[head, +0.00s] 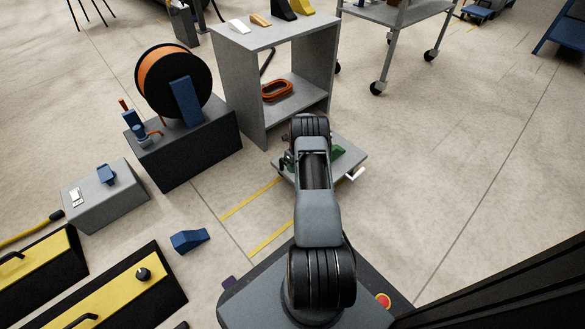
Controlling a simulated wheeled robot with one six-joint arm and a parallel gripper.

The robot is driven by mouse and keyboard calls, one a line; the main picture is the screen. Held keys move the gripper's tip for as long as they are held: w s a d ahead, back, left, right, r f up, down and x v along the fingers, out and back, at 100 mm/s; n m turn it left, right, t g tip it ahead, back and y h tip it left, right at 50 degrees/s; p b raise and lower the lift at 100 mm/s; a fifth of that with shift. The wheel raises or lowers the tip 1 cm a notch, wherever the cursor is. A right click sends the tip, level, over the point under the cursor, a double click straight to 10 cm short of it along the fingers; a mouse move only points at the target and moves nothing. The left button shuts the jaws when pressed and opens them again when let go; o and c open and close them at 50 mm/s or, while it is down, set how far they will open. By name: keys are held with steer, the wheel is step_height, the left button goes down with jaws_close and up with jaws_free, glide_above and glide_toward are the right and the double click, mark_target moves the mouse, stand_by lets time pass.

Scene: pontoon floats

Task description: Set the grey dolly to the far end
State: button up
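The grey dolly (352,159) is a low flat platform on the floor, in front of the grey shelf unit. My arm covers its middle, so only its left and right parts show. Something green (338,151) is on its right part, and a pale handle-like bar (355,173) sticks out at its right front edge. Two yellow floor lines (250,199) run from near the dolly toward the lower left. My arm reaches forward over the dolly. Its end is hidden behind my arm links, with only small dark parts showing at the left, so my gripper's fingers cannot be made out.
The grey shelf unit (246,98) stands just behind the dolly. A dark block with an orange cable reel (163,72) is to its left. A blue wedge (189,241) lies on the floor at lower left. A wheeled grey cart (392,22) stands behind. The floor at right is clear.

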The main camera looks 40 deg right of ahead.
steer(key=shift+o, duration=1.4)
steer(key=shift+d, duration=0.25)
steer(key=shift+o, duration=0.7)
steer(key=shift+a, duration=0.15)
step_height(320, 180, up, 14)
steer(key=d+p, duration=0.2)
steer(key=p, duration=0.3)
steer(key=shift+d+f+p, duration=0.2)
steer(key=shift+d+p, duration=0.15)
